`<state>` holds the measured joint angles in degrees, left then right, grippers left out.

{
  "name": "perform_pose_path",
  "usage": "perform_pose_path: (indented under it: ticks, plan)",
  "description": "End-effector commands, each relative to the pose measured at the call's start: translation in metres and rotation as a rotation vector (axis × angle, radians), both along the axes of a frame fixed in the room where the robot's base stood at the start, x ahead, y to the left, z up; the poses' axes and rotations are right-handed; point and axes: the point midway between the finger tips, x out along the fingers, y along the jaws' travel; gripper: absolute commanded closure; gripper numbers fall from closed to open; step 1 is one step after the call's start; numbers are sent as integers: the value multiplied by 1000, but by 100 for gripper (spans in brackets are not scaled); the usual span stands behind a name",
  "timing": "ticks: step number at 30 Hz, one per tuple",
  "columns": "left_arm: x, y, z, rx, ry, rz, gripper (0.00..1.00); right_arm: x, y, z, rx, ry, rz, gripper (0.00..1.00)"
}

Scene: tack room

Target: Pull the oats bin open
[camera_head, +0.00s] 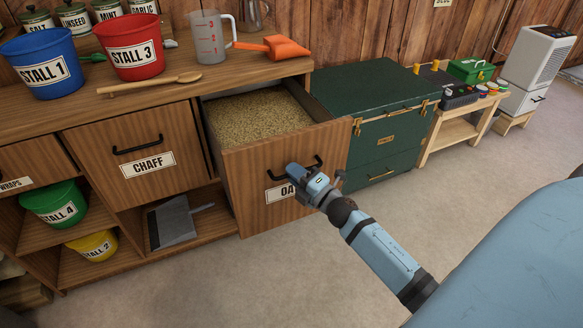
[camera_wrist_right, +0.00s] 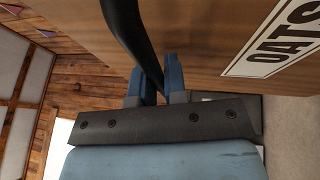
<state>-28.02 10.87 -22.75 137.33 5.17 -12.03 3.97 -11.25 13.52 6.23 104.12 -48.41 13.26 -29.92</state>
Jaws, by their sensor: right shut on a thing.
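The oats bin (camera_head: 240,172) is a wooden drawer pulled out from the cabinet, with grain (camera_head: 258,118) showing inside it. Its front carries a black bar handle (camera_head: 310,166) and a white label partly hidden by my gripper; the right wrist view reads the label (camera_wrist_right: 285,48) as OATS. My right gripper (camera_head: 306,177) is at the handle, and in the right wrist view its blue fingers (camera_wrist_right: 160,85) are shut around the black handle (camera_wrist_right: 138,35). My left gripper is not in view.
The closed chaff drawer (camera_head: 130,155) is left of the oats bin. Buckets, a jug (camera_head: 208,38), an orange scoop (camera_head: 275,47) and a wooden spoon (camera_head: 150,84) sit on the counter. A green trunk (camera_head: 372,110) stands close on the right. The floor (camera_head: 270,270) in front is clear.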

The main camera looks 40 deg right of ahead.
Motion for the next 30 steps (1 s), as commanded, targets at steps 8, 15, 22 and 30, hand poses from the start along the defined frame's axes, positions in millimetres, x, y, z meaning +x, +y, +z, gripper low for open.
perform_pose_path:
  ticks: [8,15,22,30]
  plan:
    - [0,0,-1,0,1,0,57,0,0,-1,1,0,1,80]
    - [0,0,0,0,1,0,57,0,0,0,0,0,0,63]
    - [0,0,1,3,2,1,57,-7,-1,-2,2,2,-1,63]
    - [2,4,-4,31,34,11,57,-60,-10,-10,1,4,-2,63]
